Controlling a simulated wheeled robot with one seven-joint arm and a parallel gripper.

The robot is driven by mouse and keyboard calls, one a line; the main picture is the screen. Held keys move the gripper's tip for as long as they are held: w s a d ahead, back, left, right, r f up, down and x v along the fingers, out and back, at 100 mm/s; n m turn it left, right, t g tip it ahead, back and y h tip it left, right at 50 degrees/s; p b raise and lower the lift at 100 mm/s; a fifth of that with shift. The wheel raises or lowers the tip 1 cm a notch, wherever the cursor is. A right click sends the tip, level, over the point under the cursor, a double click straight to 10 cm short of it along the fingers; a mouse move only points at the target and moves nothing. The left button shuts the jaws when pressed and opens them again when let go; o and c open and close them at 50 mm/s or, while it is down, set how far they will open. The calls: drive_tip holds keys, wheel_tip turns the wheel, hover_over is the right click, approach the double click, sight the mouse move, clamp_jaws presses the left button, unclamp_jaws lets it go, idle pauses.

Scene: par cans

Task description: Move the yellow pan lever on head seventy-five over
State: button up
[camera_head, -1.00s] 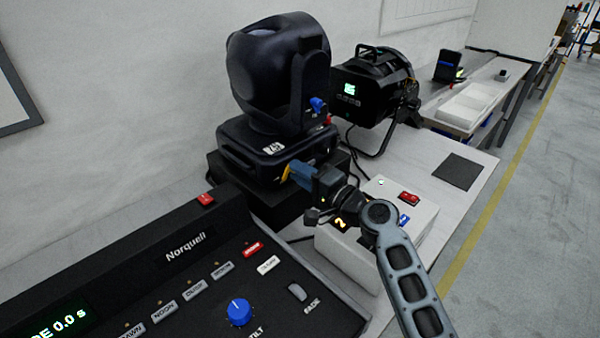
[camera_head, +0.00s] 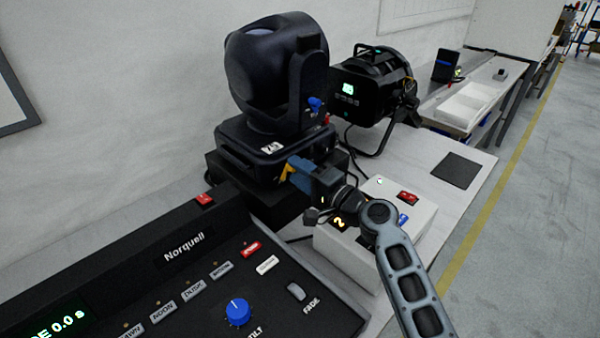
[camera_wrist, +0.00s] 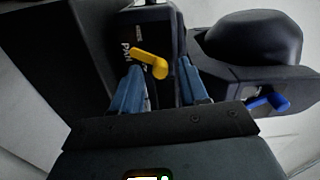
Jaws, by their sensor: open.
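The moving head (camera_head: 277,75) stands on its base, which carries a small white tag that seems to read 75. The yellow pan lever (camera_head: 286,172) shows as a small patch at the base's near corner. In the wrist view the yellow pan lever (camera_wrist: 152,63) lies beside a "PAN" label, between the two blue fingertips, closer to the left one. My gripper (camera_head: 295,175) is open at that corner; its fingers (camera_wrist: 160,72) stand apart on either side of the lever. I cannot tell whether either touches it. A blue lever (camera_head: 315,103) sits higher on the yoke.
A console (camera_head: 180,270) marked Norquell fills the front left. A white box (camera_head: 380,215) with a red switch stands below my arm. A second black lamp (camera_head: 375,90) stands behind, to the right. A dark square pad (camera_head: 457,170) lies on the otherwise clear bench end.

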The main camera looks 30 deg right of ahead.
drive_tip(key=b+v, duration=0.1)
drive_tip(key=v, duration=0.6)
drive_tip(key=shift+s, duration=0.35)
